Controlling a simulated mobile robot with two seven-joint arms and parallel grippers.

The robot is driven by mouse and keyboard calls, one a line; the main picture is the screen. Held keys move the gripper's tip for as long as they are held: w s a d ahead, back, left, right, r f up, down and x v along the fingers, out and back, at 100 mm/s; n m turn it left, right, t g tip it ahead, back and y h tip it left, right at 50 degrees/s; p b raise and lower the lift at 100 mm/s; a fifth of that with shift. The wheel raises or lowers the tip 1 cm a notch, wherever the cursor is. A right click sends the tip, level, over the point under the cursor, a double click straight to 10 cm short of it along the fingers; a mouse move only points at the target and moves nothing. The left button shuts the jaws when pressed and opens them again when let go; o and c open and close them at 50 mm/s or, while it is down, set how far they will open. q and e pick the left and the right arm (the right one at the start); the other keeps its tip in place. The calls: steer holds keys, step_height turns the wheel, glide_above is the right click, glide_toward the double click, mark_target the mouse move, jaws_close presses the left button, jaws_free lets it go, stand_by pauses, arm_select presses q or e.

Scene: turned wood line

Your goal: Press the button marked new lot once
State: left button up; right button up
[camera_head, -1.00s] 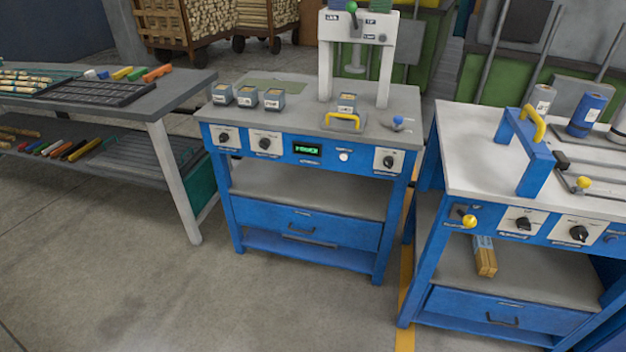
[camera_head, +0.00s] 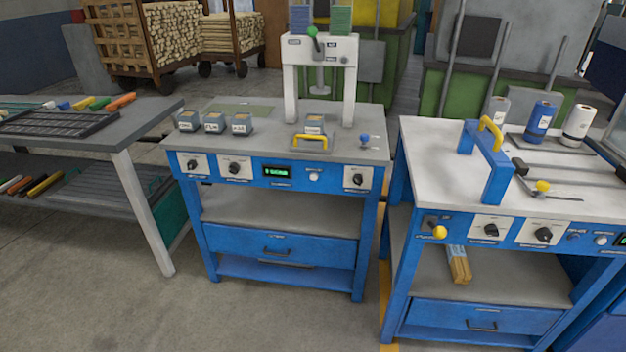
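A white round button (camera_head: 314,176) sits on the blue front panel of the middle bench (camera_head: 230,150), right of a small green-lit display (camera_head: 277,171). Its label is too small to read. Another white button (camera_head: 600,240) is on the front panel of the right bench (camera_head: 430,150), with a dark display (camera_head: 621,240) at the picture's edge. I cannot tell from the lettering which button is marked new lot. Neither of my grippers shows in the head view.
The middle bench carries a white press frame (camera_head: 291,85), several small grey boxes (camera_head: 213,122) and a yellow handle (camera_head: 311,139). A grey table (camera_head: 150,110) stands left. The floor (camera_head: 90,290) in front is clear.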

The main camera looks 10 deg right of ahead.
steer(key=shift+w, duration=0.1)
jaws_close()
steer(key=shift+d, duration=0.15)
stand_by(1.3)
